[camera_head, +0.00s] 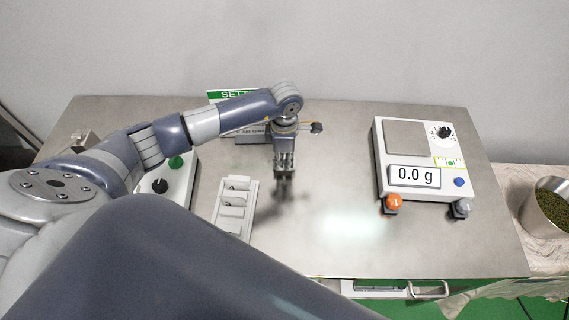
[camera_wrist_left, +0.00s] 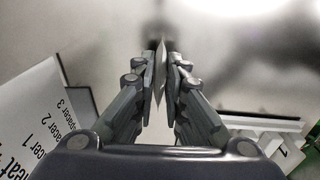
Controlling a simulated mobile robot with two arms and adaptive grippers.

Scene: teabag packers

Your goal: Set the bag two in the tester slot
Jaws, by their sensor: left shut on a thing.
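My left gripper (camera_head: 284,178) is above the middle of the steel table, pointing down, just right of the white slotted rack (camera_head: 236,211). In the left wrist view its fingers (camera_wrist_left: 166,62) are shut on a thin pale flat piece (camera_wrist_left: 160,75), seen edge on, likely the bag. In the head view this piece cannot be made out. The rack also shows at the lower right of the left wrist view (camera_wrist_left: 262,124), with a "1" on it. I cannot tell for sure which thing is the tester slot. My right gripper is not in view.
A scale (camera_head: 405,134) reading 0.0 g stands at the right, with an orange knob (camera_head: 393,203) in front. A white control box (camera_head: 177,186) is partly behind my left arm. A green-topped sign (camera_head: 228,97) stands at the back. The table between gripper and scale is clear.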

